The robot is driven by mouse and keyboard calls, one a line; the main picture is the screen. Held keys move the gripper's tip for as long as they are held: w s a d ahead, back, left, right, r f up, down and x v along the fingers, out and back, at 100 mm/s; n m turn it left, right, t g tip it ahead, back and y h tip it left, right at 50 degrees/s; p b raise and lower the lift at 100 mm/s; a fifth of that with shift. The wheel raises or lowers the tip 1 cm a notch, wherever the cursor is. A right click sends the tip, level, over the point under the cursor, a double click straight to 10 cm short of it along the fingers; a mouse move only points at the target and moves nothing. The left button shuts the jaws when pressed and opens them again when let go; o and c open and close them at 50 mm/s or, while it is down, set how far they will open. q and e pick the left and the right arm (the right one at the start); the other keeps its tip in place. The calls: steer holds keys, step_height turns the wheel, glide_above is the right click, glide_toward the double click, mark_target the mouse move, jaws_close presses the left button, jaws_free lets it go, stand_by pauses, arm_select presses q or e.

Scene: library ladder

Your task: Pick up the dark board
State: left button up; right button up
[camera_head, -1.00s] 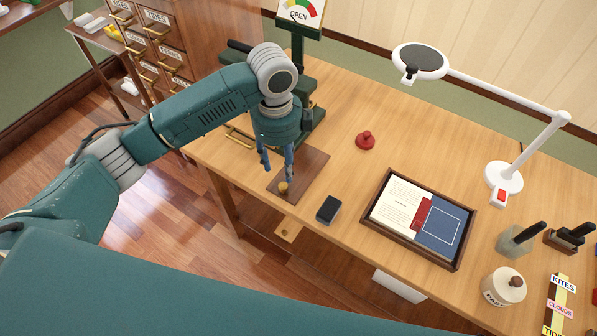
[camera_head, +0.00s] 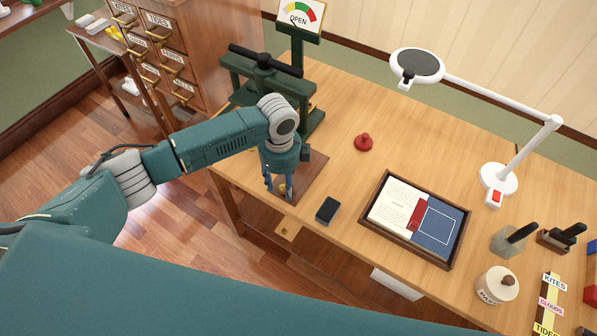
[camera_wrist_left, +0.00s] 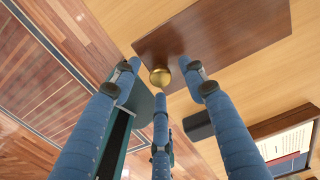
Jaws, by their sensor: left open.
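The dark board (camera_head: 312,176) lies flat on the wooden table near its left front edge. It also shows in the left wrist view (camera_wrist_left: 225,38), with a round brass knob (camera_wrist_left: 160,77) near one edge. My left gripper (camera_head: 279,188) is over the board's front end, fingers pointing down. In the left wrist view its blue fingers (camera_wrist_left: 161,82) are spread apart, with the knob in the gap between their tips. I cannot tell whether any finger touches it. In the head view the arm and gripper hide part of the board and the knob. My right gripper is not in view.
A green press (camera_head: 275,85) stands behind the board. A small dark block (camera_head: 327,210) lies to its right, and a red knobbed object (camera_head: 364,142) further back. A framed tray (camera_head: 376,221) with papers and a white lamp (camera_head: 498,180) are farther right.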

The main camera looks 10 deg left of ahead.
arm_select(q)
jaws_close()
stand_by(0.3)
step_height(320, 180, up, 10)
steer(key=b, duration=0.2)
stand_by(0.3)
